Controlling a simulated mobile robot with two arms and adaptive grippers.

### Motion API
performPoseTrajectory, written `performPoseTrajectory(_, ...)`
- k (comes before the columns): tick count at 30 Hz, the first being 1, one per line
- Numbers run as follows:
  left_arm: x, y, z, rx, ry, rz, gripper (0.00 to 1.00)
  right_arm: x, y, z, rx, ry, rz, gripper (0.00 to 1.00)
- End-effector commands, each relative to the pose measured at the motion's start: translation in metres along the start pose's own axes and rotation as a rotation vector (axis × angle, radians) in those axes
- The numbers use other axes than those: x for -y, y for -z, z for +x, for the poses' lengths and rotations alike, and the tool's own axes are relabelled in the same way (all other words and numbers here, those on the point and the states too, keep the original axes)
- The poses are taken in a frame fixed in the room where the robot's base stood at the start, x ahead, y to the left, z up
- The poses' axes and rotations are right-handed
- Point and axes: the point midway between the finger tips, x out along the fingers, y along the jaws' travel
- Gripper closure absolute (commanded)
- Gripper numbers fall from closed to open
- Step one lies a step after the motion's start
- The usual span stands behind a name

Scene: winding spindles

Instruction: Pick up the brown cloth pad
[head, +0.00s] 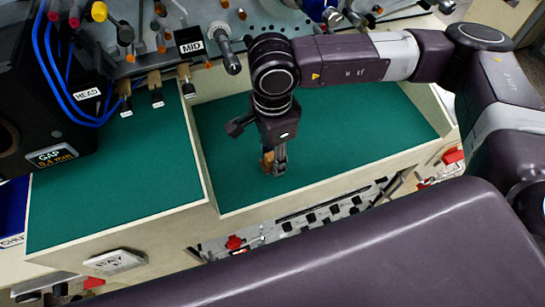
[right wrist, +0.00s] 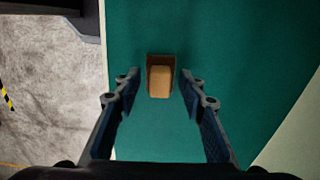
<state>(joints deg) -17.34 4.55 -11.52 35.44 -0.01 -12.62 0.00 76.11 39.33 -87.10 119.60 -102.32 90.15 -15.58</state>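The brown cloth pad (right wrist: 160,80) shows in the right wrist view as a small tan block with a darker brown part around its far side. It rests on the green surface (right wrist: 230,50), centred between my fingers and a little beyond their tips. In the head view the pad (head: 267,162) is partly hidden by my right gripper (head: 277,168), which points down right over it. My right gripper (right wrist: 160,88) is open, one finger to each side, with nothing between them touching the pad that I can see. My left gripper is not in view.
The green bay has pale raised walls (head: 330,186). A second green bay (head: 115,190) lies to the left. Behind stands a machine panel with knobs and a MID label (head: 191,46). A black box with a GAP label (head: 52,157) stands far left. The green around the pad is clear.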

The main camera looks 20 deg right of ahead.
Motion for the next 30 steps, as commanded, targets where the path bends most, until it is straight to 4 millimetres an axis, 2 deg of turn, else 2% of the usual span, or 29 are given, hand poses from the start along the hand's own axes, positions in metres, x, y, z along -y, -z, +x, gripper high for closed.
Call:
performPoseTrajectory(3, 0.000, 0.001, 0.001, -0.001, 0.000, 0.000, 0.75, 0.000, 0.000, 0.000, 0.000, 0.000, 0.000, 0.63)
performPoseTrajectory(13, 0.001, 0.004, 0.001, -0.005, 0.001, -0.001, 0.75, 0.000, 0.000, 0.000, 0.000, -0.001, 0.000, 1.00)
performPoseTrajectory(23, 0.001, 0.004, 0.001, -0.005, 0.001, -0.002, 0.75, 0.000, 0.000, -0.001, 0.000, -0.001, 0.000, 1.00)
performPoseTrajectory(30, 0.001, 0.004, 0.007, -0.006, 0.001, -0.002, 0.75, 0.001, -0.001, -0.020, 0.002, 0.003, 0.000, 1.00)
